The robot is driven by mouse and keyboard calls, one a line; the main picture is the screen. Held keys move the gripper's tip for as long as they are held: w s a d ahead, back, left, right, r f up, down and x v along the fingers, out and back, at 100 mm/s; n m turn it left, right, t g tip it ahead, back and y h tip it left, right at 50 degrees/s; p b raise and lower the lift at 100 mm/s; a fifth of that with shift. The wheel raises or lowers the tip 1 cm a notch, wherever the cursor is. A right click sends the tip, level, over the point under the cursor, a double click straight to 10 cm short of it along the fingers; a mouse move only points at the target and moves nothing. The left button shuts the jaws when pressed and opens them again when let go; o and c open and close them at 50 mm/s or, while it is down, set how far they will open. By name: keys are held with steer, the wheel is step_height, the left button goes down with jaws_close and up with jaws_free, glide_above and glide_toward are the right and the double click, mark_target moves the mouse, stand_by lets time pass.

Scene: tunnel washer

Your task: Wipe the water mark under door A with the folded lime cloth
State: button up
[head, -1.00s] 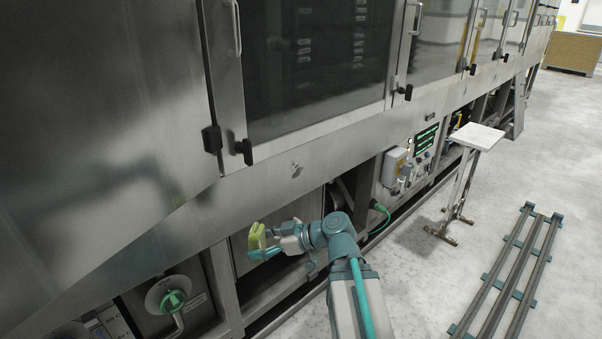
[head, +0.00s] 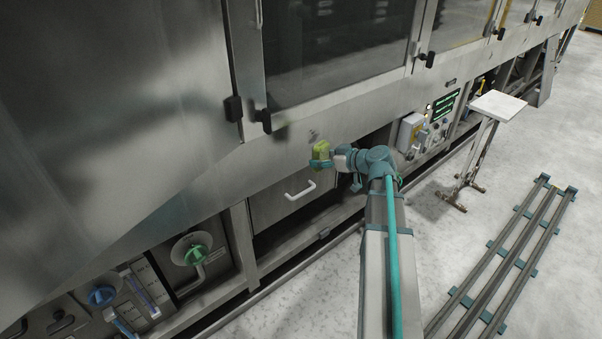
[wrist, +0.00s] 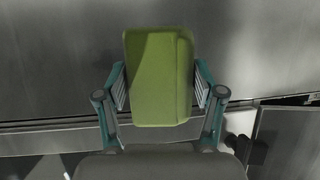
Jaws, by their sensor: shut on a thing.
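My gripper (head: 324,160) is shut on the folded lime cloth (head: 320,151) in the head view. In the wrist view the cloth (wrist: 158,78) is an upright lime block between the two teal fingers of my gripper (wrist: 160,86). Behind it is the grey steel face of the washer. A small pale mark (head: 313,135) shows on the steel panel under the dark glass door (head: 335,50), just above the cloth in the head view. I cannot tell whether it is the water mark, nor whether the cloth touches the panel. No door letter is readable.
Black latches (head: 263,120) stick out at the door's lower edge. A drawer front with a white handle (head: 300,191) lies below the panel. A grey control box (head: 411,132), a white-topped stand (head: 497,106) and a floor rack (head: 505,255) are to the right.

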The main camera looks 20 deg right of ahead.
mark_target(308, 140)
steer(key=w+d, duration=0.1)
steer(key=w+d+m+h, duration=0.1)
steer(key=shift+w+d+r+t, duration=0.1)
steer(key=shift+w+d+t, duration=0.05)
steer(key=shift+d+t, duration=0.2)
steer(key=shift+w+d+r+m+h, duration=0.15)
steer(key=shift+w+d+m+h, duration=0.1)
steer(key=shift+m+h, duration=0.05)
steer(key=shift+w+a+p, duration=0.3)
steer(key=shift+w+p, duration=0.15)
steer(key=shift+w, duration=0.45)
steer(key=shift+w+a+p, duration=0.3)
steer(key=shift+w+p, duration=0.1)
steer(key=shift+w, duration=0.55)
steer(key=shift+w+a+p, duration=0.3)
steer(key=shift+w+p, duration=0.15)
steer(key=shift+w, duration=0.45)
steer(key=shift+w+a+b, duration=0.3)
steer(key=shift+w+b, duration=0.15)
steer(key=shift+w, duration=0.5)
steer(key=shift+d, duration=0.1)
